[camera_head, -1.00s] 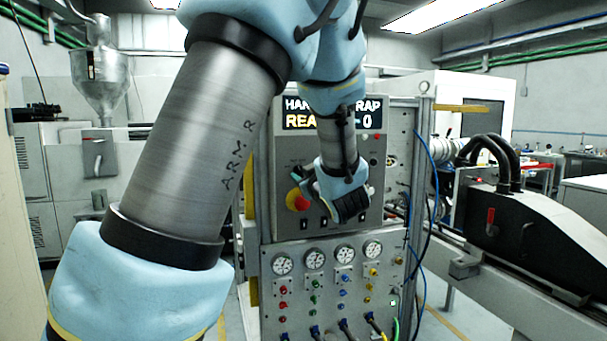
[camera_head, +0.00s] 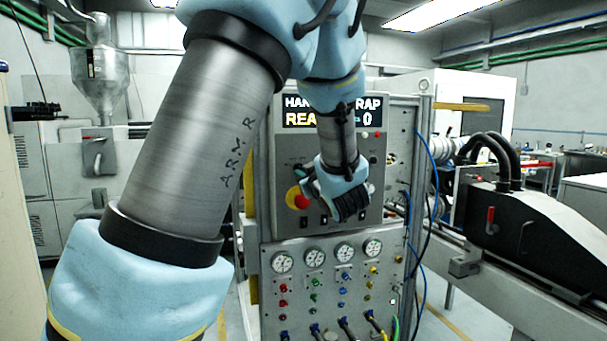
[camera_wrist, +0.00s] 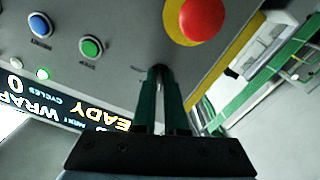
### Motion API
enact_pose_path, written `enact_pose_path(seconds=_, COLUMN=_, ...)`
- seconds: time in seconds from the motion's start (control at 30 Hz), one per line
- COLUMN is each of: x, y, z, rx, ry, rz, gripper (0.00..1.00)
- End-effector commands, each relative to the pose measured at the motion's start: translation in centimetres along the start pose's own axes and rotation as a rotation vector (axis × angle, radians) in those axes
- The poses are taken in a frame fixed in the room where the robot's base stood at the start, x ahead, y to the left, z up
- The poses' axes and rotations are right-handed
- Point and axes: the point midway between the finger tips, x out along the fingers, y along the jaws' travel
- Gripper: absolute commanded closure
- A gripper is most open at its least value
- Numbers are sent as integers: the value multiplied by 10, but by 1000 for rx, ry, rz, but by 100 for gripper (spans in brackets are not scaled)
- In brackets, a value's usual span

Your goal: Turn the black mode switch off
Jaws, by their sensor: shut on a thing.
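The black mode switch (camera_wrist: 158,70) is on the grey panel face in the wrist view, only a small dark part of it showing between my fingertips. My gripper (camera_wrist: 161,80) is shut on it, with its two dark green fingers pointing at the panel. In the head view my gripper (camera_head: 312,186) is against the upper control panel (camera_head: 290,228), below the display, and hides the switch. The switch's exact angle cannot be made out.
A red mushroom button (camera_wrist: 200,15) on a yellow disc sits close to my fingers. A green button (camera_wrist: 91,47) and a blue button (camera_wrist: 40,25) are on the same panel. The display (camera_head: 300,119) is lit. Gauges (camera_head: 314,257) and hoses lie below.

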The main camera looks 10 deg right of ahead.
Motion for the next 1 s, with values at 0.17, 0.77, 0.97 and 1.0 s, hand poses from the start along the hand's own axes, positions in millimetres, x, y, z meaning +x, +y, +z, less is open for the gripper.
enact_pose_path(seconds=0.17, x=0, y=-1, z=2, rx=-38, ry=0, rz=0, gripper=100)
enact_pose_path(seconds=0.77, x=0, y=-2, z=5, rx=-484, ry=3, rz=0, gripper=100)
enact_pose_path(seconds=0.97, x=0, y=-1, z=4, rx=-629, ry=2, rz=0, gripper=100)
enact_pose_path(seconds=1.0, x=0, y=0, z=4, rx=-653, ry=1, rz=-1, gripper=100)
